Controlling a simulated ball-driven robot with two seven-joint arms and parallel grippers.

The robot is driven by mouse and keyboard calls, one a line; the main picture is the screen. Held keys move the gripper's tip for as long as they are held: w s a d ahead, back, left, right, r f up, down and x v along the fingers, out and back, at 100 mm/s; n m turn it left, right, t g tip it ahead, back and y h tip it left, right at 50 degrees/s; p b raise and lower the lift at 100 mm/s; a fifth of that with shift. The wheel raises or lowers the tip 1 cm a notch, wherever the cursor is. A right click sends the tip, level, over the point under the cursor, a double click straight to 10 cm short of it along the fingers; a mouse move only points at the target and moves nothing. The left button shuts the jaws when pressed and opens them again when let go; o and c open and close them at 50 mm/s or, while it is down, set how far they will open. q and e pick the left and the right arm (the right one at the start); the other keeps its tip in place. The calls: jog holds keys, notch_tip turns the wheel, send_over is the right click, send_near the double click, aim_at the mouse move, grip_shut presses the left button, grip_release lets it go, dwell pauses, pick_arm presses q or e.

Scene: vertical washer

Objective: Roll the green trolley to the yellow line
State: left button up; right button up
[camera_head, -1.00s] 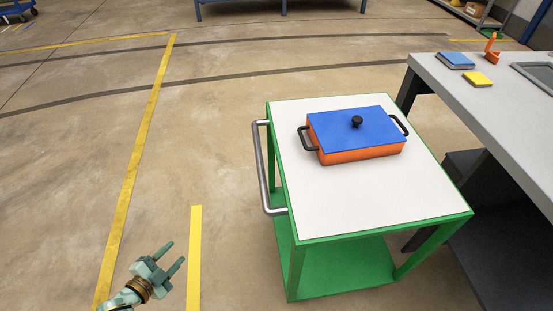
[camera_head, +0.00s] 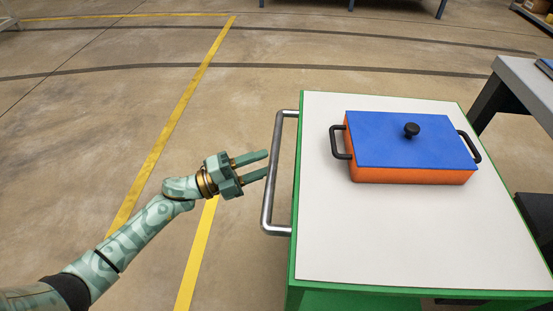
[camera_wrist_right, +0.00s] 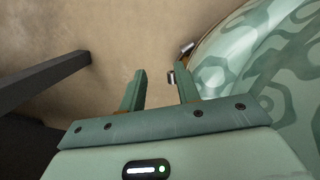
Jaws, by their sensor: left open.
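The green trolley (camera_head: 297,240) with a white top stands at the right in the head view. Its steel handle (camera_head: 272,180) is on its left side. My left gripper (camera_head: 266,166) is open and empty, its fingertips close to the handle's left side; I cannot tell if they touch it. A short yellow line (camera_head: 196,255) lies on the floor left of the trolley, partly behind my left arm. A longer yellow line (camera_head: 185,98) runs further left. My right gripper (camera_wrist_right: 160,88) shows in the right wrist view, fingers apart with nothing between them.
An orange pot with a blue lid (camera_head: 410,172) sits on the trolley top. A grey table (camera_head: 522,85) stands close to the trolley's right side. The floor left of the trolley is clear. A dark bar (camera_wrist_right: 45,80) shows in the right wrist view.

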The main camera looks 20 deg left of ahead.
aim_at(274, 160)
pick_arm(q)
jog(key=shift+x, duration=2)
pick_arm(e)
jog(key=shift+w+r, duration=0.35)
jog(key=shift+w, duration=0.3)
jog(key=shift+w+r, duration=0.3)
jog(key=shift+w, duration=0.3)
pick_arm(q)
grip_shut()
jog(key=shift+a, duration=0.1)
